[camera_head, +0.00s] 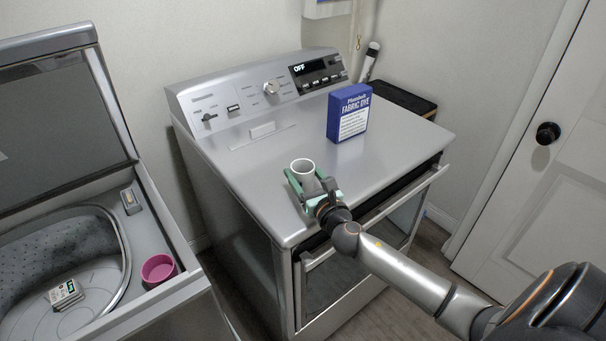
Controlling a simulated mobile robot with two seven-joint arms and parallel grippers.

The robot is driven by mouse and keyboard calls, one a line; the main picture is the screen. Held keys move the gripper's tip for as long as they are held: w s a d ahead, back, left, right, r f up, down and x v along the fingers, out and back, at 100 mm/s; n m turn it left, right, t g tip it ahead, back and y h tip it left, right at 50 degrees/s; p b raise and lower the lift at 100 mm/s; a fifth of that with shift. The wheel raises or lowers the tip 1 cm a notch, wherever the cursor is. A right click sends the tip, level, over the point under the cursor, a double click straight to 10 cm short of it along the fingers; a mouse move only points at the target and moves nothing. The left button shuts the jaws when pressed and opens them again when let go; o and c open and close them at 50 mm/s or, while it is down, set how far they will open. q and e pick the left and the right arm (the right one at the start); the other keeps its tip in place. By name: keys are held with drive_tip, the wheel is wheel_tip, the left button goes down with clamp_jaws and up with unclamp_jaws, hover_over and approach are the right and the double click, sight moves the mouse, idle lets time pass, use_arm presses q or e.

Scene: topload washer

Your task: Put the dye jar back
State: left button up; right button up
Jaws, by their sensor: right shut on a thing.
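A small white open cylinder (303,174), which looks like the dye jar, stands upright at the front left of the grey dryer top (245,186). My right gripper (304,184) has its green fingers on either side of it and is shut on it. I cannot tell whether its base touches the surface. A blue fabric dye box (348,113) stands upright on the dryer top, behind and to the right of the jar. My left gripper is not in view.
An open topload washer (182,290) stands at the left, with a pink cup (158,269) on its rim and a small labelled packet (65,293) in its drum. The dryer's control panel (265,88) rises at the back. The dryer top is otherwise mostly clear.

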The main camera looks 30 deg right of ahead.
drive_tip(key=shift+f, duration=0.15)
drive_tip(key=o, duration=1.4)
drive_tip(key=shift+r, duration=0.25)
drive_tip(key=s, duration=0.3)
drive_tip(key=s+a, duration=0.1)
drive_tip(key=s, duration=0.3)
drive_tip(key=s+b, duration=0.1)
drive_tip(key=s, duration=0.2)
drive_tip(key=shift+s+a+f, duration=0.15)
drive_tip(key=shift+s+a, duration=0.05)
drive_tip(key=shift+a, duration=0.1)
drive_tip(key=shift+s+a, duration=0.1)
drive_tip(key=shift+s, duration=0.65)
